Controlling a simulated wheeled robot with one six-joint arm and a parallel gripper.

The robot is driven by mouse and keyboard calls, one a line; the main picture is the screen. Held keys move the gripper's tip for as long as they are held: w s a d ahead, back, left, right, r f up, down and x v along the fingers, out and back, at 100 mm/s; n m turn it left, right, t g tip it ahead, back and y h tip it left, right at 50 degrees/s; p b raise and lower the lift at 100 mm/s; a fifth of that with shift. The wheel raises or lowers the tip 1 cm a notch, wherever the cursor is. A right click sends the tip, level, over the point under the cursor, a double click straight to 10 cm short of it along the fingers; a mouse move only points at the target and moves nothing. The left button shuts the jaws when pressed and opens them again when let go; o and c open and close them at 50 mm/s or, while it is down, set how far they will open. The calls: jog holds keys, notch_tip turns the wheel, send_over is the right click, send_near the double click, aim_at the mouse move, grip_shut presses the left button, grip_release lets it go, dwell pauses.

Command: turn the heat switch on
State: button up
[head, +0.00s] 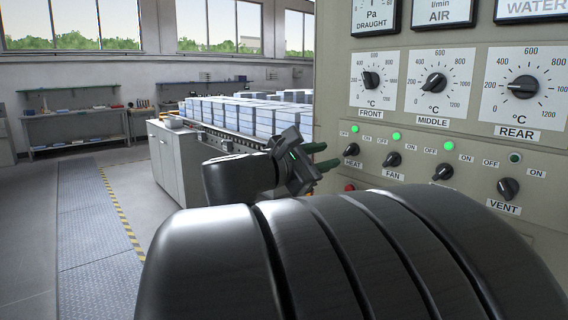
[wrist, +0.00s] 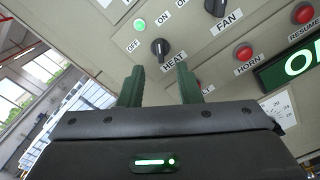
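The heat switch is a small black rotary knob (head: 351,149) above a HEAT label on the beige control panel. In the wrist view the heat switch (wrist: 160,48) shows just beyond the fingertips, between OFF and ON marks. I cannot tell for sure which way its pointer is set. A green lamp (wrist: 140,25) above it is lit, as it also is in the head view (head: 355,128). My gripper (head: 322,157) is open, its two green fingers apart and empty, in front of the panel and slightly below the knob. In the wrist view the fingers (wrist: 159,80) straddle the HEAT label's area without visible contact.
The fan knob (head: 392,159) and vent knob (head: 508,188) sit to the right on the same panel. Red HORN (wrist: 243,53) and RESUME (wrist: 303,13) buttons lie near the gripper. A loaded conveyor (head: 240,118) and grey cabinet (head: 176,162) stand behind. The floor at left is clear.

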aim_at(347, 150)
jog(key=v, duration=0.7)
jog(key=shift+s+a, duration=0.2)
jog(key=shift+a, duration=0.05)
jog(key=shift+x, duration=6.9)
jog(key=shift+s+a, duration=0.1)
jog(key=shift+a, duration=0.1)
